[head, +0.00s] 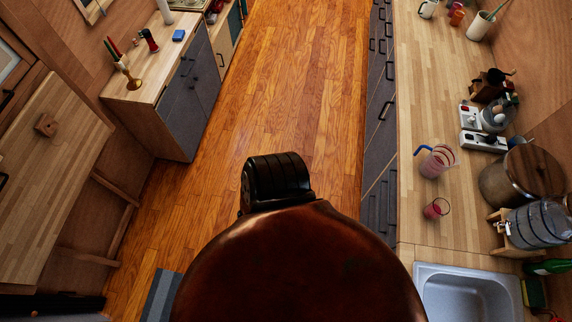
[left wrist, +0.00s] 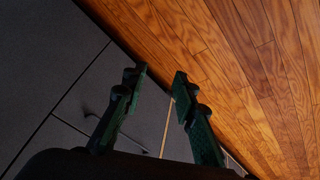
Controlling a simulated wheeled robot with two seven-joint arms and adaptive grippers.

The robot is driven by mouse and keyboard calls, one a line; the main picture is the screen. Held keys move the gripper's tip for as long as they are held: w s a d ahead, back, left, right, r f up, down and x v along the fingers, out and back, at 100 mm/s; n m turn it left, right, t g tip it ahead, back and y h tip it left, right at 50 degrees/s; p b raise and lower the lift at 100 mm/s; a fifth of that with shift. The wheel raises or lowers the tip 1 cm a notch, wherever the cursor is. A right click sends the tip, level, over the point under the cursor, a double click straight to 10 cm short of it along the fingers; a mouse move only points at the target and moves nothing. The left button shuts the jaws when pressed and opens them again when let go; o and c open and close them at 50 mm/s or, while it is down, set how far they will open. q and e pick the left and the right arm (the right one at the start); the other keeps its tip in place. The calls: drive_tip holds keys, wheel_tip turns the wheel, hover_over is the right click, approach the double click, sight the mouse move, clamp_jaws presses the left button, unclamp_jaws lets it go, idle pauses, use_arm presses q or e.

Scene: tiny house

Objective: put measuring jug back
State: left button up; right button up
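A clear jug with red markings and a blue handle (head: 437,161), which looks like the measuring jug, stands on the right wooden counter in the head view. My left gripper (left wrist: 160,80) shows in the left wrist view with its two dark green fingers apart and nothing between them. Grey cabinet fronts and the wooden floor lie beyond it. No jug shows in that view. Neither gripper can be made out in the head view, where a large brown rounded part of my own body covers the lower middle.
On the right counter (head: 420,100), a small red glass (head: 436,208) stands near the jug. A large lidded pot (head: 522,174), a ribbed clear container (head: 538,222) and a sink (head: 465,293) are nearby. The wooden floor (head: 300,80) between the counters is clear ahead.

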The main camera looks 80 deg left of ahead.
use_arm(q)
drive_tip(key=s+a+f+m+g, duration=0.1)
drive_tip(key=s+f+m+g, duration=0.1)
drive_tip(key=s, duration=0.8)
drive_tip(key=shift+s+a+f+m+g+y, duration=0.15)
drive_tip(key=shift+s+m+g+y, duration=0.25)
drive_tip(key=shift+m, duration=0.8)
drive_tip(key=shift+w, duration=0.15)
wheel_tip(320, 180, down, 16)
drive_tip(key=s+b, duration=0.1)
drive_tip(key=b, duration=1.4)
drive_tip(key=shift+b, duration=0.35)
